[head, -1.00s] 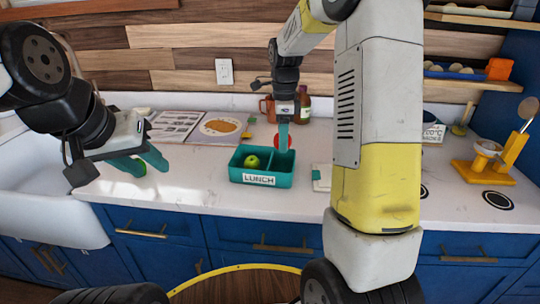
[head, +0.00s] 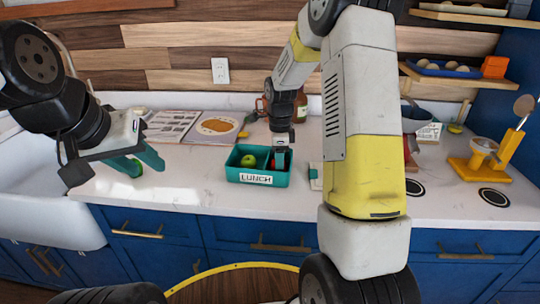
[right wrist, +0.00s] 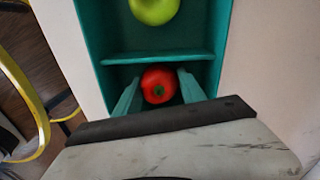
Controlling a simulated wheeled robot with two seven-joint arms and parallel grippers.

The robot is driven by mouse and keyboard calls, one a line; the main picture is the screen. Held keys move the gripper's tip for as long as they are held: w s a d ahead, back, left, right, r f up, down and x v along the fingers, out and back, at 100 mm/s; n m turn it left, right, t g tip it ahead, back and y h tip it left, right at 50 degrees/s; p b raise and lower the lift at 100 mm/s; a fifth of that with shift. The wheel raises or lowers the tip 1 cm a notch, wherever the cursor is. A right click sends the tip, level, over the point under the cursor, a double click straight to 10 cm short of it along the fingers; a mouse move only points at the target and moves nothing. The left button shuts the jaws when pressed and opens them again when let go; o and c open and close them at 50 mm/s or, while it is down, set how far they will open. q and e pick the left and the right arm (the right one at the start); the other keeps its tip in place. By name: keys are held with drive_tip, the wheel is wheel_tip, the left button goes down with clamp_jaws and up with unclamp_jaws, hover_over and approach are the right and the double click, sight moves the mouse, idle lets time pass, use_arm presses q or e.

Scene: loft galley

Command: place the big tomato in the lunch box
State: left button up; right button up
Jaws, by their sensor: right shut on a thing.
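The teal lunch box (head: 234,174) with a LUNCH label sits on the counter; a divider (right wrist: 158,56) splits it. A green apple (head: 248,161) lies in its left compartment and also shows in the right wrist view (right wrist: 154,10). The red tomato (right wrist: 159,86) is between the fingers of my right gripper (right wrist: 158,90), down inside the right compartment; whether it touches the floor I cannot tell. In the head view my right gripper (head: 281,160) partly hides the tomato (head: 273,164). My left gripper (head: 146,164) is open and empty, left of the box.
A yellow stand (head: 478,168) is at the right. The sink (head: 40,200) is at the left. Counter before the box is clear.

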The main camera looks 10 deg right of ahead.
drive_tip(key=shift+f, duration=0.15)
drive_tip(key=o, duration=1.4)
wheel_tip(320, 180, up, 12)
drive_tip(key=s+r+n+t+y, duration=0.1)
drive_tip(key=s+r+n+t, duration=0.2)
drive_tip(key=s+r+n, duration=0.75)
drive_tip(key=s+a+f+n+t+y, duration=0.1)
drive_tip(key=s+a+n+t, duration=0.1)
drive_tip(key=s+n, duration=0.8)
drive_tip(key=shift+s+t, duration=0.7)
drive_tip(key=shift+s, duration=1.25)
drive_tip(key=shift+a, duration=0.1)
